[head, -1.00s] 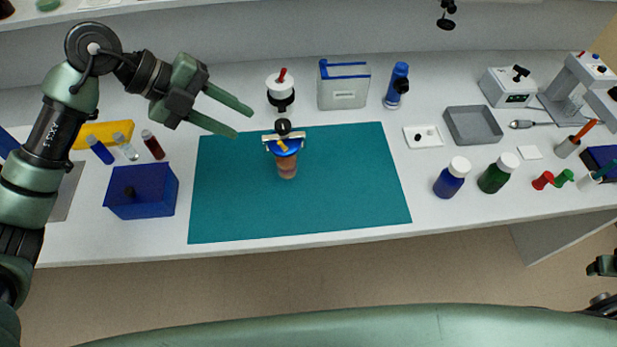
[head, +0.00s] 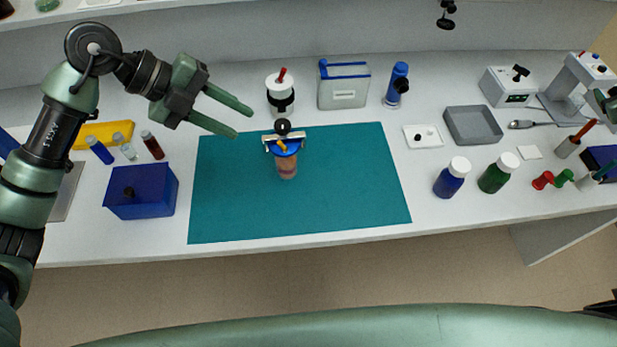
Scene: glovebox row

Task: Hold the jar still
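The jar (head: 287,169) stands upright on the teal mat (head: 300,215), near the mat's back edge. It has a brownish body and a blue lid with a metal clamp and a black knob (head: 283,127) on top. My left gripper (head: 244,122) is open and empty. It is to the left of the jar and apart from it, with its fingers pointing right.
Behind the jar stand a white-and-black device (head: 280,92), a grey box (head: 343,88) and a blue bottle (head: 397,84). A blue box (head: 142,192) is at the left. Blue (head: 452,178) and green (head: 496,174) bottles stand at the right. The mat's front is clear.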

